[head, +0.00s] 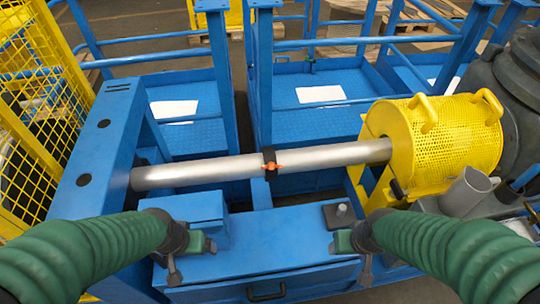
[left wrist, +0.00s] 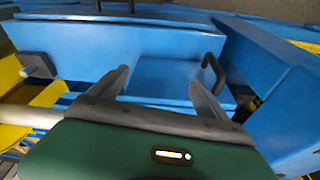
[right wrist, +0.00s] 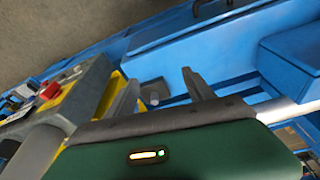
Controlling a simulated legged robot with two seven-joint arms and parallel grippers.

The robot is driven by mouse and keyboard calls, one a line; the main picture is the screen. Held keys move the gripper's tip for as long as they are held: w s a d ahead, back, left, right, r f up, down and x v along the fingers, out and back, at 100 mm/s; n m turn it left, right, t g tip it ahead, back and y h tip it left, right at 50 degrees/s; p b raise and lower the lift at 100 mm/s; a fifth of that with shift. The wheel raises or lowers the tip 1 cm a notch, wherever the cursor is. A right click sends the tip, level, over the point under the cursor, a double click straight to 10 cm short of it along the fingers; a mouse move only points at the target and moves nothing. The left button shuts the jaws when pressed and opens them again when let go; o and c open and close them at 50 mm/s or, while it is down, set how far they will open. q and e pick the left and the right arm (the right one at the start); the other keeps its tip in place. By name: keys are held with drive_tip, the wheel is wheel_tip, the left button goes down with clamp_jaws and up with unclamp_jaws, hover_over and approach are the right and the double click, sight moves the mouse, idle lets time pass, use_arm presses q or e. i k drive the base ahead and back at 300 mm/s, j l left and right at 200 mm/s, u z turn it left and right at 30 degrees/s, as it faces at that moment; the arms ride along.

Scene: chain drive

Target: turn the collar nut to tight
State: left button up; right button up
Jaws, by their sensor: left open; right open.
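A dark collar with orange wings (head: 270,163), which seems to be the collar nut, sits around the middle of a silver shaft (head: 210,173) in the head view. Whether it is tight I cannot tell. My left gripper (head: 173,272) is open and empty over the blue bench, in front of and left of the collar; its fingers show apart in the left wrist view (left wrist: 158,78). My right gripper (head: 364,270) is open and empty, in front of and right of the collar; its fingers also show apart in the right wrist view (right wrist: 159,78). Neither touches the collar.
A yellow perforated guard (head: 445,145) covers the shaft's right end; a blue post (head: 95,145) stands at its left end. A blue box (head: 190,212) and a dark plate with a grey peg (head: 340,213) sit on the bench. A red button (right wrist: 50,90) shows in the right wrist view.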

sight(271, 165)
drive_tip(key=l+u, duration=0.2)
drive_tip(key=u, duration=0.25)
drive_tip(key=k+l+u, duration=0.1)
drive_tip(key=u, duration=0.35)
drive_tip(key=k+l+u, duration=0.1)
drive_tip(key=u, duration=0.3)
drive_tip(key=l, duration=0.1)
